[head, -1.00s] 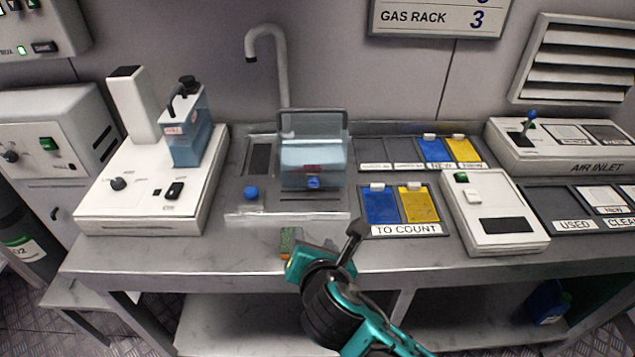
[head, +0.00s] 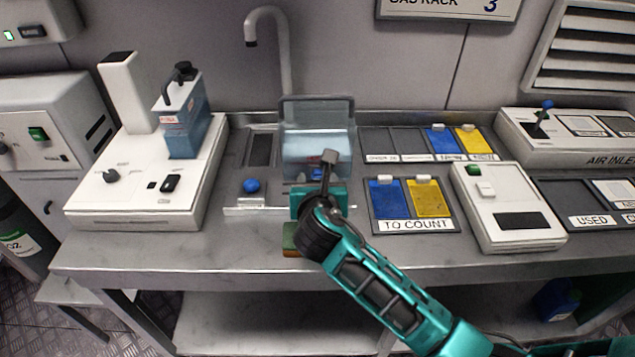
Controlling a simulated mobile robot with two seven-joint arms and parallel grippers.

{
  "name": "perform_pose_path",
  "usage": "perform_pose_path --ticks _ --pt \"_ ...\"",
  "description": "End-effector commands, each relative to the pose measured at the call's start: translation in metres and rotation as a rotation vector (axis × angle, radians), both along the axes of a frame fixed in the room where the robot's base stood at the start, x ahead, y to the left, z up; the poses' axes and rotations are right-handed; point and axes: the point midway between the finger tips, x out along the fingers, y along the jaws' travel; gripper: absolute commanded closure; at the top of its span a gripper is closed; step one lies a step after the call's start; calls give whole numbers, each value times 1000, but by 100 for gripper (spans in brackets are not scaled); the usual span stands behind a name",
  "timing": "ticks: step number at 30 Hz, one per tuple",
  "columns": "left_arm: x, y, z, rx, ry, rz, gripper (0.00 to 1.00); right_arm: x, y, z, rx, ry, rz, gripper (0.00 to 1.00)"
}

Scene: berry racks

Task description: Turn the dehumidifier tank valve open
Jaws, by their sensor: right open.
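A clear tank (head: 303,142) with bluish contents stands at the middle back of the bench. A small blue valve knob (head: 316,178) is low on its front and mostly hidden behind my right gripper. My right gripper (head: 318,188) is open and empty, just in front of the tank's lower front. I cannot tell whether it touches the knob. Its fingertips are partly hidden by its own body. My left gripper is not in view.
A round blue knob (head: 251,186) sits left of the tank. A white machine (head: 140,190) carrying a blue bottle (head: 184,130) stands further left. A green block (head: 290,238) lies below my gripper. Blue and yellow cards in a tray (head: 412,226) and a white box (head: 505,205) are right.

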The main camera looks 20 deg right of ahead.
Motion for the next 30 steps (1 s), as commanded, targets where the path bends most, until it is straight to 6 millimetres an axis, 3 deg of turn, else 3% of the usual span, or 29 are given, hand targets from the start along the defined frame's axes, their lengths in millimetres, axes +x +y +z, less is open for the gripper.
perform_pose_path --ticks 6,14,30 --pt "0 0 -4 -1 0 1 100 14 -4 -7 1 1 1 48" --pt "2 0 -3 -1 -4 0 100 15 -4 -7 2 1 1 48" --pt "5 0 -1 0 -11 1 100 15 -4 -7 2 1 1 98"
